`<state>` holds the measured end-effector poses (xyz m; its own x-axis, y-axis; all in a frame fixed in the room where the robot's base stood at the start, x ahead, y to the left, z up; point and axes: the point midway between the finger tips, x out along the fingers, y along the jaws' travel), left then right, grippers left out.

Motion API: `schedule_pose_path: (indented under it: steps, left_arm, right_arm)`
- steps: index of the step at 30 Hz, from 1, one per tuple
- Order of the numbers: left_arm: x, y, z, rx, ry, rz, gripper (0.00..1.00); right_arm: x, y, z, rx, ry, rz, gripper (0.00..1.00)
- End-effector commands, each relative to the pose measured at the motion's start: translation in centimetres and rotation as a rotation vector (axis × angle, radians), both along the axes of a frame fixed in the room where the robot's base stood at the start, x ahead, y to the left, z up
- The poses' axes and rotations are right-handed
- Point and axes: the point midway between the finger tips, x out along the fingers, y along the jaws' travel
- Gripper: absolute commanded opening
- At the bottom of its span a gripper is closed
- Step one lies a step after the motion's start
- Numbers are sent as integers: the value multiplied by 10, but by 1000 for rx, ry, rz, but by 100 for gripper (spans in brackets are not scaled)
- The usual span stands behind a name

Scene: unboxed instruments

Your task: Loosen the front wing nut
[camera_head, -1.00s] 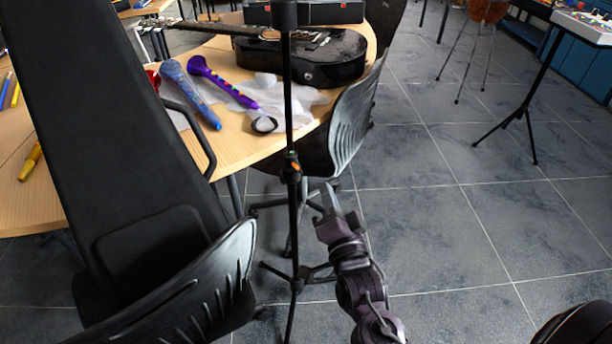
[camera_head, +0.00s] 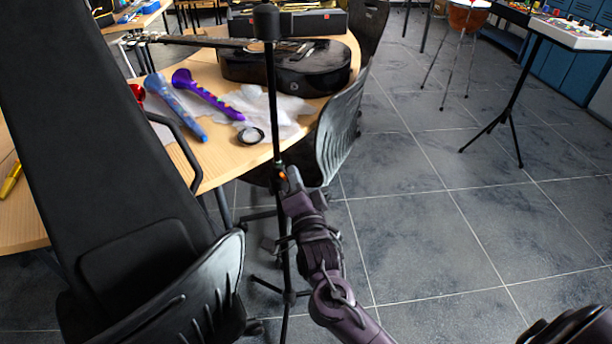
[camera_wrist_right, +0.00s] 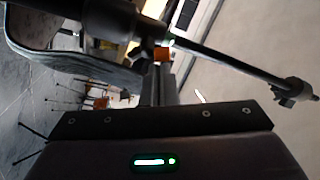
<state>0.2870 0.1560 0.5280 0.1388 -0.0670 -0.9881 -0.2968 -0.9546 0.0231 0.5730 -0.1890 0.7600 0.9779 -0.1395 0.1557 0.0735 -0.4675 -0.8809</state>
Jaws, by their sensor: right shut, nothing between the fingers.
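A black stand (camera_head: 270,85) rises upright between me and the table. A small orange piece (camera_head: 281,176) sits on its pole at a joint, and it also shows in the right wrist view (camera_wrist_right: 162,54). I cannot tell whether this piece is the front wing nut. In the right wrist view, a dark knob (camera_wrist_right: 294,91) sits farther along the pole at the right. My right gripper (camera_head: 289,187) is shut and empty, with its tips right at the orange piece. In the right wrist view its fingers (camera_wrist_right: 161,78) point at that piece; contact cannot be told. My left gripper is out of view.
A black chair (camera_head: 345,130) stands close behind the stand. Another chair (camera_head: 190,305) is at the lower left.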

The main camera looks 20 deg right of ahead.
Motion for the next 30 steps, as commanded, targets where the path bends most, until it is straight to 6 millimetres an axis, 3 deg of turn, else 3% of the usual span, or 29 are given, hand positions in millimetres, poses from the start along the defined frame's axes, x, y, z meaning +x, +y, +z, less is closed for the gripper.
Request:
schedule_pose_path:
  steps: [14, 20, 25, 30]
  left_arm:
    - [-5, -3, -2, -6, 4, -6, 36]
    - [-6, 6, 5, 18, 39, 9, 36]
    - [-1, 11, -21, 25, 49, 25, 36]
    - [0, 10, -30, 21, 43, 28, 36]
  right_arm:
    - [-1, 6, -3, -10, -2, 0, 0]
    - [-2, 15, -6, -208, -29, 2, 0]
    - [-3, 18, -10, -391, -57, 7, 0]
    - [-3, 20, -13, -440, -62, 10, 0]
